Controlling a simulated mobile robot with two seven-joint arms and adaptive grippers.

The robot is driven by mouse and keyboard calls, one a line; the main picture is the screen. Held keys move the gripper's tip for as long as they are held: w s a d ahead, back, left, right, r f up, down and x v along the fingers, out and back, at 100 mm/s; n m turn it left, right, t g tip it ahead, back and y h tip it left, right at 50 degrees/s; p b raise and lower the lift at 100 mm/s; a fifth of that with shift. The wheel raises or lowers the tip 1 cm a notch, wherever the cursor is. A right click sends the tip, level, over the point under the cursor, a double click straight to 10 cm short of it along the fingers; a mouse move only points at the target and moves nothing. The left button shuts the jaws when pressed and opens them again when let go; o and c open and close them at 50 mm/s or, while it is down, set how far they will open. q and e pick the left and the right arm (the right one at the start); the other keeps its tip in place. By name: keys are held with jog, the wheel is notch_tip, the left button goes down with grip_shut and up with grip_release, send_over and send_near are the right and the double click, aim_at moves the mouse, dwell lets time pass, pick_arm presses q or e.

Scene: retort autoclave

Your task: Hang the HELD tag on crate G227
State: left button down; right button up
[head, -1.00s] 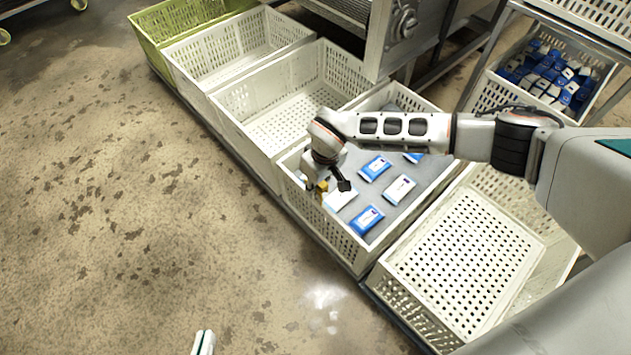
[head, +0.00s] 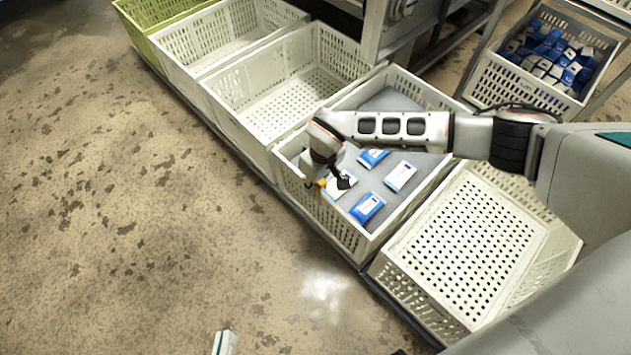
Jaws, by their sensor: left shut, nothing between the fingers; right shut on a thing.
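My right gripper (head: 334,185) reaches in from the right and hangs over the left wall of a white mesh crate (head: 345,238) holding blue and white pouches. It is shut on a small yellow piece, seemingly the HELD tag (head: 321,184), close to the rim of that wall. I cannot tell whether the tag touches the rim. No writing on tag or crate is readable, so I cannot tell which crate is G227.
Empty white crates (head: 212,92) and a green crate (head: 148,16) continue the row toward the upper left. Another empty white crate (head: 400,285) adjoins on the right. A crate of pouches (head: 487,82) sits under a frame at upper right. The floor on the left is clear.

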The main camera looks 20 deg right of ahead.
jog(key=shift+p, duration=0.3)
dwell(1.1)
jog(key=shift+f+b, duration=0.55)
jog(key=shift+f, duration=1.05)
dwell(0.6)
jog(key=o, duration=1)
